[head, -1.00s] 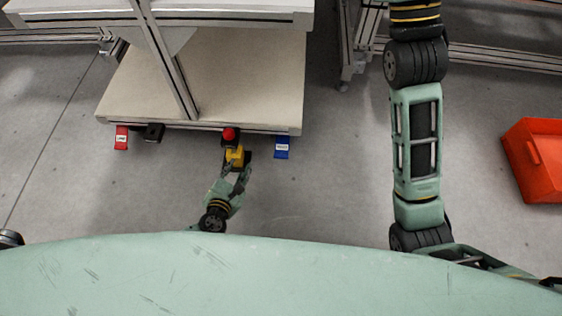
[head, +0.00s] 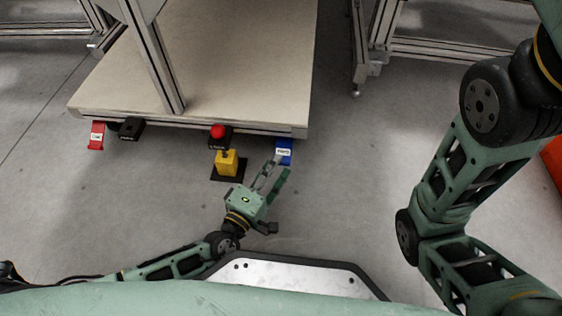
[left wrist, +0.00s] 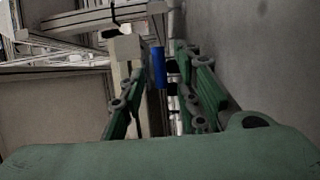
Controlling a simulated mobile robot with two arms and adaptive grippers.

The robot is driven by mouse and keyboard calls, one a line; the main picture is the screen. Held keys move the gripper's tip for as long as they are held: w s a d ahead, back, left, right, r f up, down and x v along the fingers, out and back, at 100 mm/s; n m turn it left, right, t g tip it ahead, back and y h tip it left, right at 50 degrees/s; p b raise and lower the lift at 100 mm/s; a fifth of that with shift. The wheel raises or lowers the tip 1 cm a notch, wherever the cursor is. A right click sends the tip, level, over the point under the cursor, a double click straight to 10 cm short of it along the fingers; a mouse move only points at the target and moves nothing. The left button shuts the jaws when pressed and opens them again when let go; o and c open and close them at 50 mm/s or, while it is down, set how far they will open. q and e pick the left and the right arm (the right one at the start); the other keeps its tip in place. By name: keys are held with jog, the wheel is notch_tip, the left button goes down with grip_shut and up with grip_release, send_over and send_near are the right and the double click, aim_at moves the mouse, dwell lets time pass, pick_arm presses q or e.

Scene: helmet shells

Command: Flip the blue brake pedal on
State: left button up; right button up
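The blue pedal (head: 284,150) with a white label sits at the front edge of the cart's low shelf, near its right end. In the left wrist view the blue pedal (left wrist: 158,68) shows as an upright blue strip between the finger ends. My left gripper (head: 280,167) is open, its two green fingers apart and pointing at the pedal from the near side. The fingertips overlap the pedal's lower part in the head view; I cannot tell whether they touch it. My right arm shows at the right, but its gripper is out of view.
A red pedal (head: 97,136) and a black pedal (head: 131,129) are on the shelf's left front edge. A red knob (head: 218,131) sits above a yellow block (head: 227,163), left of my left gripper. An orange bin (head: 553,158) is at the far right. Grey floor lies between.

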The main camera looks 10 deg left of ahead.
aim_at(283, 150)
pick_arm(q)
jog(key=shift+b+x, duration=0.6)
jog(key=shift+x, duration=1.3)
grip_shut()
